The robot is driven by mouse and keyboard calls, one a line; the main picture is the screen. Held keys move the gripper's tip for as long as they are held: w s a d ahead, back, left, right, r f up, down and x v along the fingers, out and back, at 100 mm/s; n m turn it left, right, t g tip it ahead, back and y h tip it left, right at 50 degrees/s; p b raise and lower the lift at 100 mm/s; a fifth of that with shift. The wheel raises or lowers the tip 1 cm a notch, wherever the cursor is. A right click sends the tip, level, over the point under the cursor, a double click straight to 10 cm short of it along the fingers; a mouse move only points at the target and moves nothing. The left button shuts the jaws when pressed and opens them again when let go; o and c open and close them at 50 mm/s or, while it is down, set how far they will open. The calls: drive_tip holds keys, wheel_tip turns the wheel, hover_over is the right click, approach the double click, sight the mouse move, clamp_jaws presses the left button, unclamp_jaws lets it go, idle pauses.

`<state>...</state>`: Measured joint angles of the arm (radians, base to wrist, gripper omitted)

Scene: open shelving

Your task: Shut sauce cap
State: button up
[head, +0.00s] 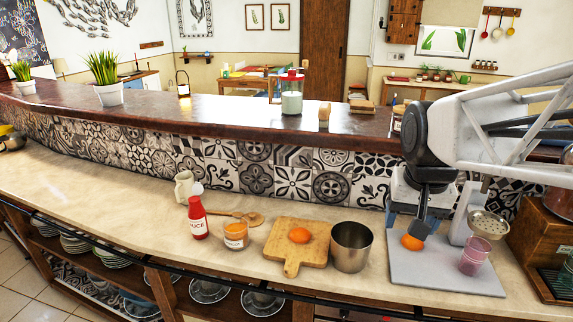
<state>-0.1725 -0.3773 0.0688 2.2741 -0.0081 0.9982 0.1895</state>
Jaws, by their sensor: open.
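The sauce bottle (197,220) is red with a white label and stands upright on the left part of the lower counter. Its white cap (197,189) shows at the top of the bottle; at this size I cannot tell how far the cap is tipped. My gripper (417,230) is far to the right of the bottle, pointing down over a grey board. It is open, and its dark fingers are just above or beside an orange round item (412,242). I cannot tell whether they touch it. The fingers are partly hidden against the dark background.
A white jug (184,186) and wooden spoon (240,215) are near the bottle. A pink cup (475,257) stands right.

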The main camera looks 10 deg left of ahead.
drive_tip(key=w+a+r, duration=0.2)
drive_tip(key=w+a, duration=0.8)
drive_tip(key=w, duration=0.1)
drive_tip(key=g, duration=0.2)
hover_over(198, 183)
drive_tip(key=f, duration=0.9)
drive_tip(key=shift+d+f, duration=0.2)
drive_tip(key=shift+f, duration=0.1)
drive_tip(key=shift+a+f, duration=0.1)
drive_tip(key=shift+a, duration=0.2)
drive_tip(key=shift+f, duration=3.9)
drive_tip(key=shift+c, duration=0.5)
